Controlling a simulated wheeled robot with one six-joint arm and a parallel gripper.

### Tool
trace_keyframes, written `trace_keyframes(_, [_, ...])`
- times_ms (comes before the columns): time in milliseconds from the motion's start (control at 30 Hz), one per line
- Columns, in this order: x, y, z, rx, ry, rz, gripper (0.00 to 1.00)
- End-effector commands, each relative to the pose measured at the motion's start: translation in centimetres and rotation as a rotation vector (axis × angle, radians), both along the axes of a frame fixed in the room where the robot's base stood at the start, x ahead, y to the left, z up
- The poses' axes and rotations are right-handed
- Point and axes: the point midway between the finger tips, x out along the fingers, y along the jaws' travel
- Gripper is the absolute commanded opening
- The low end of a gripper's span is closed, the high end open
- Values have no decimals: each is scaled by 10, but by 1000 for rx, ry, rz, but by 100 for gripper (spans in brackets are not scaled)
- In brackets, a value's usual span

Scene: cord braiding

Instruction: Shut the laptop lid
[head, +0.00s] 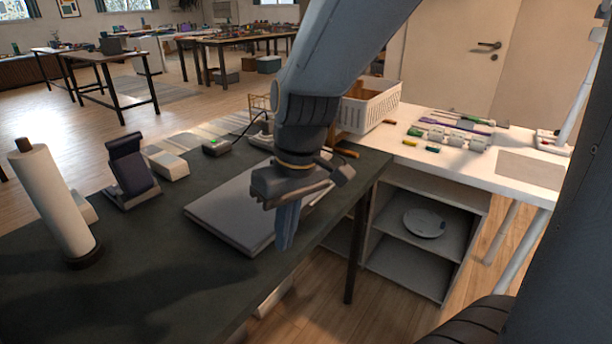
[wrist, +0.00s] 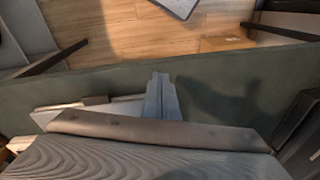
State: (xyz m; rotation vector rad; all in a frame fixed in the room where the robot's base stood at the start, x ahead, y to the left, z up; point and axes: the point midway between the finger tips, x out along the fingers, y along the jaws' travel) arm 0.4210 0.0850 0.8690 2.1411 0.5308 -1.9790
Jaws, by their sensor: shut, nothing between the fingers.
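The laptop (head: 232,208) is a flat grey slab on the dark table in the head view. Its lid looks flat down on its base, with no raised screen showing. My gripper (head: 285,244) is over the laptop's right side in the head view and hides part of it. Its fingers are shut, empty and point down near the laptop's front right edge; I cannot tell whether they touch it. In the wrist view the shut fingers of my gripper (wrist: 160,82) stand out over the dark table edge. A pale strip beside them is probably part of the laptop, mostly hidden.
On the dark table (head: 140,265) stand a white paper roll (head: 52,200), a dark stand (head: 130,170), a white box (head: 166,162) and a small device with a green light (head: 216,147). A white basket (head: 368,108) and tools are on the white table at right.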

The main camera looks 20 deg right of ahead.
Motion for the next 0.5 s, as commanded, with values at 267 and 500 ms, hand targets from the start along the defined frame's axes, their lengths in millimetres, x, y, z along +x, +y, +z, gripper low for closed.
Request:
trace_keyframes(267, [37,-26,58,27,-69,84,0])
trace_keyframes(500, [68,-59,94,22,-138,156,0])
